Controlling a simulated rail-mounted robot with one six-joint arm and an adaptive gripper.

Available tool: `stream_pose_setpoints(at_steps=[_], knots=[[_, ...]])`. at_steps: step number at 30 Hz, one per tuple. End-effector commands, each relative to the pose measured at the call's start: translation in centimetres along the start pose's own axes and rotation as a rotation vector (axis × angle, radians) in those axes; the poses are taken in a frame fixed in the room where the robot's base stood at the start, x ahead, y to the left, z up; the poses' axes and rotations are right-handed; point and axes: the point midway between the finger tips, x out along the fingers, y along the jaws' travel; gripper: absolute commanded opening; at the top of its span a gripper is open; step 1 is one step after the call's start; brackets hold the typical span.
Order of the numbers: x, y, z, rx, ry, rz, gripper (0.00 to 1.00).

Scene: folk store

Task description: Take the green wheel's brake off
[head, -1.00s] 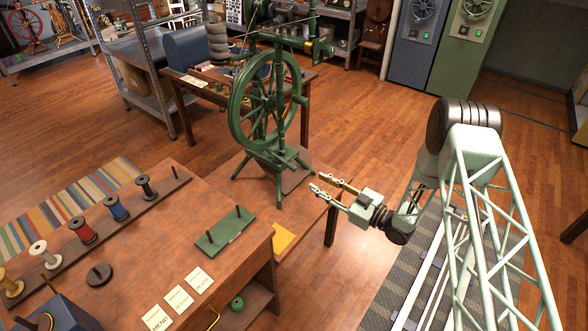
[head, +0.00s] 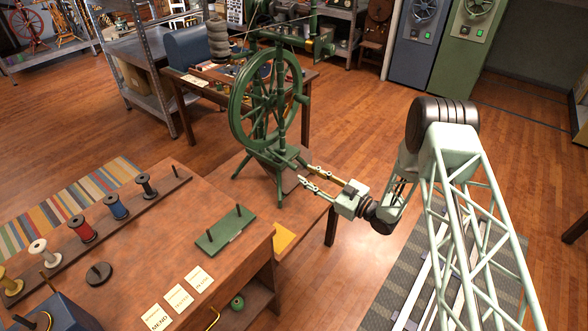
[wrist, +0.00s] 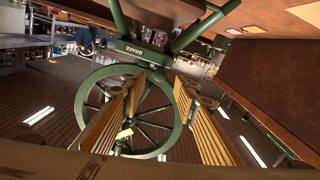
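The green spinning wheel (head: 234,121) stands upright on a low wooden bench, left of my gripper. In the wrist view its green rim (wrist: 84,102) lies behind my fingers. A dark green bar with a BRAKE label (wrist: 142,49) shows above the fingers there. I cannot make out whether the brake is on or off. My gripper (head: 306,172) reaches leftward, close to the right of the wheel's foot. Its two fingers are spread apart in the wrist view (wrist: 161,90), with no object clearly held between them. Contact with the wheel cannot be told.
The low bench (head: 304,221) bears the wheel. In front is a wooden table (head: 150,234) with a spool rack (head: 98,226), a green pegged board (head: 225,232) and paper cards (head: 178,297). A workbench (head: 178,88) stands behind the wheel. The floor (head: 370,130) on the right is open.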

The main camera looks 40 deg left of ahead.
Motion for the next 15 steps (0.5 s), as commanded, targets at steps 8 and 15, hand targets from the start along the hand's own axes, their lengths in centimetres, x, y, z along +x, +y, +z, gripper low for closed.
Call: stream_pose_setpoints(at_steps=[8,15], knots=[[3.8,-0.1,0.1,-0.001,0.0,-0.001,0.28],[6.3,0.0,0.0,-0.001,0.0,0.0,0.28]])
